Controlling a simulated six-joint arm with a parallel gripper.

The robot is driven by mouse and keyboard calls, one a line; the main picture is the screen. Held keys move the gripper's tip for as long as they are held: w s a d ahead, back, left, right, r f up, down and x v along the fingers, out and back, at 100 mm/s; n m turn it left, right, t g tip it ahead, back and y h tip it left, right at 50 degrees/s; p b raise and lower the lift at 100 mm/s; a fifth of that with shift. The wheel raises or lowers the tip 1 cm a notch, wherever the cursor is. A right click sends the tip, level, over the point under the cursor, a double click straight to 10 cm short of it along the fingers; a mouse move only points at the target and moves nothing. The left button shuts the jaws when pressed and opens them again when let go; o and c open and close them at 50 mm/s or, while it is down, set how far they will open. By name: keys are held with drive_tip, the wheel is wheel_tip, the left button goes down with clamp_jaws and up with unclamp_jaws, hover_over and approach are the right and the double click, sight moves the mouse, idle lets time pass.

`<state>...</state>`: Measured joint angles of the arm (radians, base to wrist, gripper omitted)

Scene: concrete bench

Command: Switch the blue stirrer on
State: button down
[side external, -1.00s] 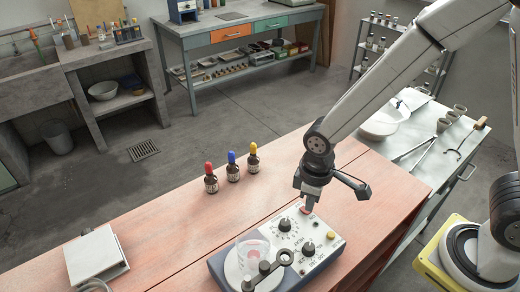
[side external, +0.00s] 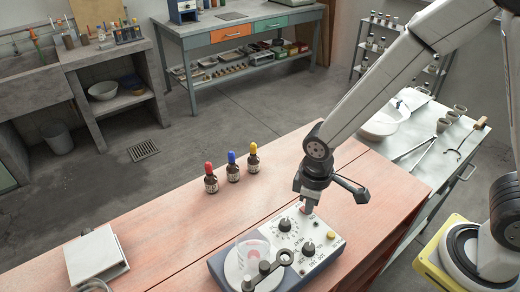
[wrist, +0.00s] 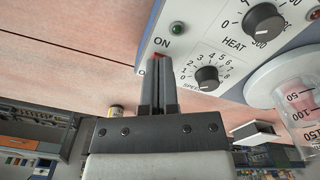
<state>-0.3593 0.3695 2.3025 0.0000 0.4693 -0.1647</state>
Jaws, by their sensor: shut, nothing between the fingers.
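The blue stirrer (side external: 222,276) stands on the red bench with a pale control panel on top. A clear beaker (side external: 252,252) stands on its round plate. My gripper (side external: 308,210) is shut and empty, pointing down at the panel's far corner. In the wrist view its fingertips (wrist: 157,58) are over a small red switch between the "ON" mark and an "O" mark. The fingers hide most of the switch, so its position and any contact cannot be told. A dark green lamp (wrist: 178,29), the speed knob (wrist: 207,78) and the heat knob (wrist: 263,19) are beside it.
Three brown bottles with red (side external: 210,183), blue (side external: 232,172) and yellow (side external: 253,162) caps stand behind the stirrer. The bench between is clear. A metal side table (side external: 440,165) holds tools.

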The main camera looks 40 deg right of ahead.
drive_tip(key=shift+f, duration=0.3)
drive_tip(key=shift+r, duration=0.15)
idle(0.3)
drive_tip(key=shift+r, duration=3.4)
drive_tip(key=s+d+m+t, duration=0.2)
drive_tip(key=d+m, duration=0.4)
drive_tip(key=d, duration=0.5)
drive_tip(key=shift+d+f+t, duration=0.15)
drive_tip(key=shift+f+t, duration=0.15)
drive_tip(key=shift+f, duration=0.05)
